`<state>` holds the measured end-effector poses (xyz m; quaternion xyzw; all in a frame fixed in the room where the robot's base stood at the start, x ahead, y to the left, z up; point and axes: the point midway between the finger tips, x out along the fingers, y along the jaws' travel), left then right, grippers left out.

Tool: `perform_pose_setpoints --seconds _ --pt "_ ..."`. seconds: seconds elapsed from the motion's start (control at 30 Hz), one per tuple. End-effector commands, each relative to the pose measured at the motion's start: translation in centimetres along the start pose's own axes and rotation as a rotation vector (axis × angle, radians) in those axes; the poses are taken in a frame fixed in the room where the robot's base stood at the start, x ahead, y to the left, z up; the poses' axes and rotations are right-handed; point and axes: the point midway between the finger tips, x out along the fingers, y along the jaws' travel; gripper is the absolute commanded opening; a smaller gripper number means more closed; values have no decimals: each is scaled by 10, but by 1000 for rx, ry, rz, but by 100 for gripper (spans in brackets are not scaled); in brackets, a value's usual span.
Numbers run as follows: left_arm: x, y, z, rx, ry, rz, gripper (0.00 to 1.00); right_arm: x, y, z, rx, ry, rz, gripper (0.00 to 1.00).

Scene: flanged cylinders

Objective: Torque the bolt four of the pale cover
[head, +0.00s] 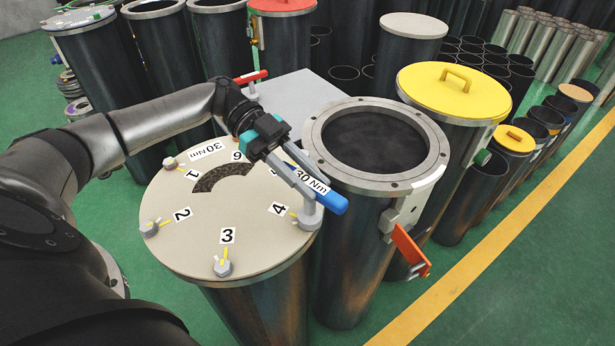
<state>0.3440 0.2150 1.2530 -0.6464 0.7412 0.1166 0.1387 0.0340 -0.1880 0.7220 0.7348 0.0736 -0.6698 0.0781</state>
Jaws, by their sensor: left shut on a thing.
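The pale cover (190,245) lies on a dark cylinder, with printed numbers around a dark curved opening and a "30 Nm" label. My left gripper (307,190) is shut on a blue torque wrench (331,202) with a "30 Nm" label, over the cover's right edge. A grey socket-like piece (310,215) stands below the wrench beside the number 4 and hides bolt four; whether it is seated I cannot tell. My arm and wrench hide the number 5 area. My right gripper is not in view.
An open flanged cylinder (440,165) stands close on the right, with an orange-handled part (409,250) on its side. A red-handled tool (250,77) is by a grey tabletop (300,92) behind. A yellow-lidded cylinder (420,90) stands further right. Green floor is free at front right.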

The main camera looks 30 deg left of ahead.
Motion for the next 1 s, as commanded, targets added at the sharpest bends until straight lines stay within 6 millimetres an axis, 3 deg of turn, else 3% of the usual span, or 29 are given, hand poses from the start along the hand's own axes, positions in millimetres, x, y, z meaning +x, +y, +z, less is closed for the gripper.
perform_pose_setpoints --seconds 0.57,1.0 --pt "1 2 1 -9 -2 -9 0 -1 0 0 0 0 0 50" --pt "-8 1 -22 -5 1 -12 0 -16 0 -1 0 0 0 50"
